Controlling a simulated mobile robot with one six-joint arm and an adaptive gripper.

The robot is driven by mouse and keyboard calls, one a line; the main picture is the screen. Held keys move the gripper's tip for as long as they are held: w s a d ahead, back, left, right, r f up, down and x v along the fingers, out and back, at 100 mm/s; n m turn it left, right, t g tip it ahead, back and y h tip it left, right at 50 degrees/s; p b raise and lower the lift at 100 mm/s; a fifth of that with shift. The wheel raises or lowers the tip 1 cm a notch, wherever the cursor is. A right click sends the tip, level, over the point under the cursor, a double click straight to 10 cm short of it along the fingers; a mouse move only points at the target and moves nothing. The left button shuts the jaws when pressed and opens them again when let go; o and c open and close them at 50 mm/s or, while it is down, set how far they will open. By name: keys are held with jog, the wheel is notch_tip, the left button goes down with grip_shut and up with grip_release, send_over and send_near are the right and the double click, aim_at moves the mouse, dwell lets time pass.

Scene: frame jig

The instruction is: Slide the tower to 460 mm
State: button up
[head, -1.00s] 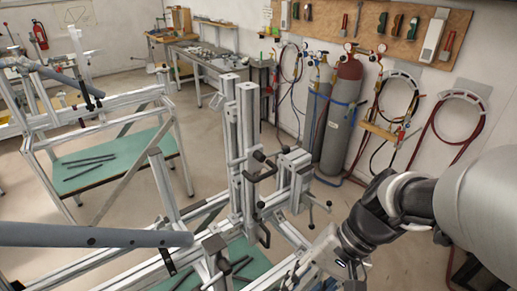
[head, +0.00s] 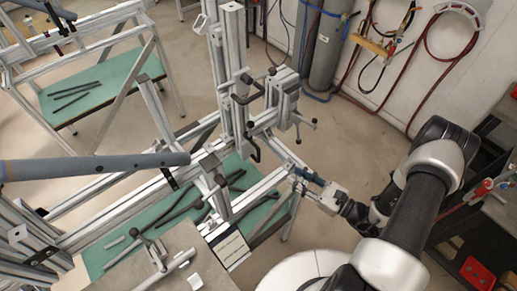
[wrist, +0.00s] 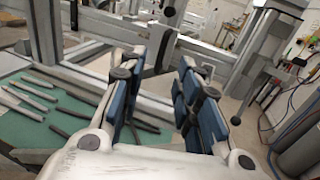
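The tower (head: 233,70) is an upright pair of silver aluminium profiles on the frame's rail (head: 285,155), near the middle of the head view. It carries black handles (head: 246,92), and a shorter clamp block (head: 284,98) with a lever stands to its right. My gripper (head: 308,176) is to the lower right of the tower, beside the rail and apart from the tower. In the wrist view its blue-padded fingers (wrist: 160,95) stand apart with nothing between them. Profiles lie beyond them. I cannot read any scale or position mark.
A grey tube (head: 95,166) lies across the frame at left. Dark rods lie on the green shelf (head: 150,212) below. A metal plate with a toggle clamp (head: 155,255) is at the front. Gas cylinders (head: 325,45) stand by the back wall.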

aim_at(259, 151)
jog(key=shift+m+t+h, duration=0.3)
jog(key=shift+m+t, duration=0.1)
jog(key=x, duration=1.1)
jog(key=f+x, duration=0.1)
jog(key=x, duration=0.5)
jog(key=shift+f, duration=0.15)
jog(key=shift+c, duration=0.2)
grip_shut()
